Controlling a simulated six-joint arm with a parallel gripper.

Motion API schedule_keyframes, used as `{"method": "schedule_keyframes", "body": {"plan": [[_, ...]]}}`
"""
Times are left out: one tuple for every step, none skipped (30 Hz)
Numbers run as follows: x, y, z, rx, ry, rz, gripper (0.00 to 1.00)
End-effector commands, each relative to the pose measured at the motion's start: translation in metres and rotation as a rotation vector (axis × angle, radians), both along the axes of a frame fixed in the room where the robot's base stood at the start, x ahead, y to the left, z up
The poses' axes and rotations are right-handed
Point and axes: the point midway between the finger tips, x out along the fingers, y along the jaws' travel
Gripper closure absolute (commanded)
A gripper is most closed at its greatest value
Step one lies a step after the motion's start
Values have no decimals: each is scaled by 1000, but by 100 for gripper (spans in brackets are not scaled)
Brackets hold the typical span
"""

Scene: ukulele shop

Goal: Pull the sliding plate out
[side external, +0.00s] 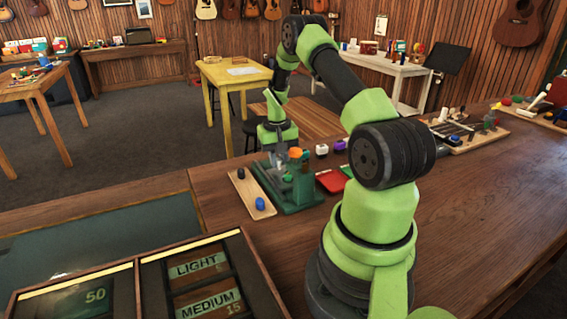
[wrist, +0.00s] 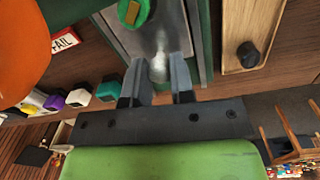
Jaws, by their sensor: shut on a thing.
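A green fixture (side external: 302,200) stands on the wooden bench, with an orange part on top of it. In the wrist view the sliding plate (wrist: 140,38) is a grey metal plate lying between the fixture's green side walls (wrist: 203,40). A rounded silvery knob (wrist: 158,68) is at its near end. My gripper (wrist: 168,72) is shut on this knob, with one finger on each side. In the side view my gripper (side external: 277,152) is low at the fixture's far end, and its fingertips are mostly hidden. How far the plate sits in the fixture cannot be told.
A wooden strip (side external: 241,181) with a black and a blue knob lies close beside the fixture. Red (side external: 330,181) and green trays are on its other side. White, purple (wrist: 79,97) and green blocks stand near my gripper.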

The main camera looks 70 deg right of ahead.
Motion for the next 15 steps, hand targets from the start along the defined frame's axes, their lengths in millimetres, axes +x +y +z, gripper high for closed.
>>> {"method": "schedule_keyframes", "body": {"plan": [[5,-6,-1,-4,-1,2,100],[8,-9,-1,-4,-2,1,100],[12,-12,-1,-3,-1,2,100],[14,-15,-1,-3,-1,2,100],[17,-17,-1,-3,-1,2,100],[20,-21,-1,-4,0,3,100],[22,-23,-1,-4,0,3,100],[25,-25,-1,-3,1,3,100],[28,-28,-1,-3,0,2,100],[30,-31,-1,-2,1,3,100],[32,-33,-1,-3,1,4,100],[35,-36,-1,-3,1,4,100],[36,-37,-1,-3,1,3,100],[38,-39,-1,-2,2,3,100],[40,-41,-1,-2,2,4,100]]}}
